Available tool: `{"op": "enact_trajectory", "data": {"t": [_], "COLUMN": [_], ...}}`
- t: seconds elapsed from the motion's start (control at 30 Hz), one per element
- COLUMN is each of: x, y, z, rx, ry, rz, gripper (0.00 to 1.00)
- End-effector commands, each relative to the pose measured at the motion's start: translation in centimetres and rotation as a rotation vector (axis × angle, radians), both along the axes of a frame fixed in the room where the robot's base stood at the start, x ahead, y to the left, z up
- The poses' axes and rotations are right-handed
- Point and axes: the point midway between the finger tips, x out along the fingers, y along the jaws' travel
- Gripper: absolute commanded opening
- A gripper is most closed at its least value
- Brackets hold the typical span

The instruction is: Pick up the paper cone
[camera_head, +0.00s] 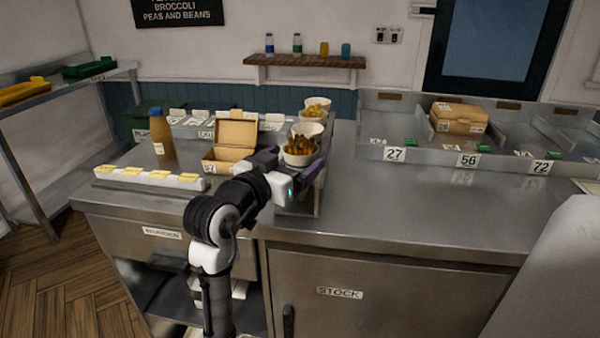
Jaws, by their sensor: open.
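White paper cones filled with brown food stand in a row on the counter, in a narrow metal rack. The nearest paper cone (300,158) is largely visible, its lower part hidden by my arm. Another cone (306,129) is just behind it, and a further one (317,104) stands at the back. My gripper (316,172) is open, at the near right side of the nearest cone. The view does not show clearly whether its fingers touch the cone.
An open cardboard box (236,134) and an orange bottle (160,135) with a blue cap stand left of the cones. A white tray (150,180) lies at the front left. A closed box (459,117) sits in the numbered bays. The counter (420,205) right of my gripper is clear.

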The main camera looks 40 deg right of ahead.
Motion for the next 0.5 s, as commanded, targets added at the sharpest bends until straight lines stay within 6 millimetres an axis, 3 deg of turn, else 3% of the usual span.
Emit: {"op": "enact_trajectory", "data": {"t": [0.23, 0.5], "x": [0.8, 1.2], "y": [-3.7, -4.5], "z": [0.5, 0.3], "rx": [0.002, 0.0], "ry": [0.002, -0.001], "rz": [-0.002, 0.001], "gripper": [0.85, 0.85]}}
